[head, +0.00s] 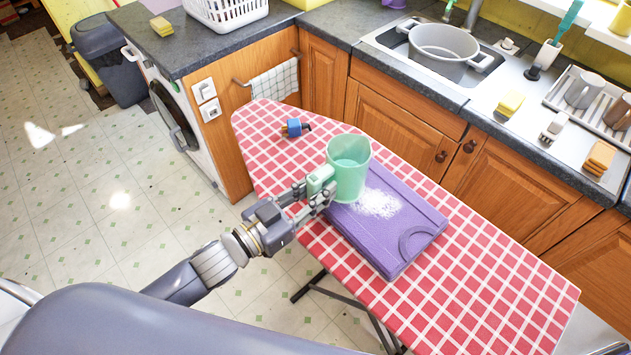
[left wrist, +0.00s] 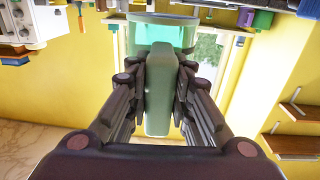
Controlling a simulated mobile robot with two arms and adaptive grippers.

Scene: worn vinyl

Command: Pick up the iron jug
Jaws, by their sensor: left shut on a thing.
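The jug (head: 349,172) is mint green and see-through, stands upright and seems to hold some liquid. It is at the far left edge of a flat purple thing (head: 390,240) on the ironing board. My left gripper (head: 322,191) comes from the left and is shut on the jug's green handle. In the left wrist view the fingers press both sides of the handle (left wrist: 159,105), with the jug body (left wrist: 155,35) behind it. I cannot tell whether the jug's base touches the surface below. My right gripper is not in view.
The ironing board (head: 480,285) has a red and white checked cover. A small blue thing (head: 294,128) lies near its far end. White specks (head: 378,203) cover part of the purple thing. Behind is a counter with a sink and a grey pot (head: 444,43). Open floor lies left.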

